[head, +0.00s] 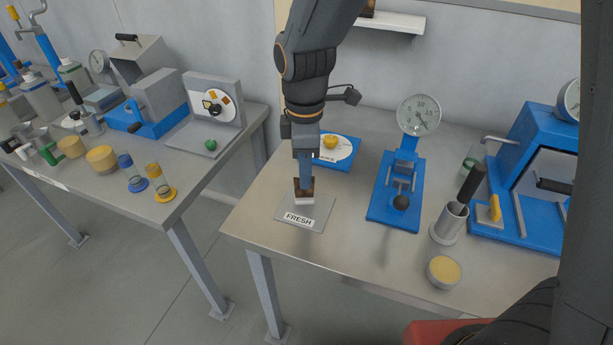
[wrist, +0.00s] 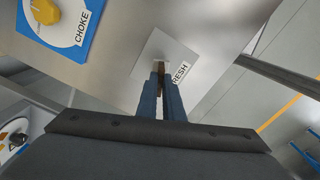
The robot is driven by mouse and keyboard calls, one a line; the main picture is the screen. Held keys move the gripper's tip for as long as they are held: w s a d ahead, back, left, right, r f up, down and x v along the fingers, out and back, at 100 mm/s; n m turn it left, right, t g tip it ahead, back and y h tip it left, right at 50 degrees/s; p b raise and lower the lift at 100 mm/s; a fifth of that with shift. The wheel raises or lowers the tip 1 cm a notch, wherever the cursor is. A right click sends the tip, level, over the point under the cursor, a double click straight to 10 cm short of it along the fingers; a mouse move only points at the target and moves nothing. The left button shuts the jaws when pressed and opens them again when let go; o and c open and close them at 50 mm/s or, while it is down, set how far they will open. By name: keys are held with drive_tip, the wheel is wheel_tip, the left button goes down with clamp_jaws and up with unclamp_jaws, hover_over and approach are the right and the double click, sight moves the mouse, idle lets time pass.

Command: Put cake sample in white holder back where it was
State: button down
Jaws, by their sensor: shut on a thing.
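My gripper (head: 304,180) points down and is shut on the cake sample (head: 304,188), a dark brown block in a small white holder (head: 304,201). The sample is upright over the grey plate labelled FRESH (head: 318,217). I cannot tell whether the holder touches the plate or hangs just above it. In the wrist view my gripper's blue fingers (wrist: 161,78) close on the brown sample (wrist: 161,66), with the FRESH plate (wrist: 155,46) right beneath. The fingers hide part of the sample, and little of the holder shows there.
A blue-framed dial plate with a yellow knob (head: 331,142) lies behind the FRESH plate. To the right stand a blue gauge press (head: 395,205), a grey cup with a black-handled tool (head: 450,222) and a tan round tub (head: 443,272). A second, crowded table (head: 200,175) is at left.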

drive_tip(key=shift+f, duration=0.85)
drive_tip(key=shift+f, duration=0.1)
drive_tip(key=c, duration=1.9)
unclamp_jaws()
wheel_tip(320, 180, up, 12)
drive_tip(key=b, duration=0.2)
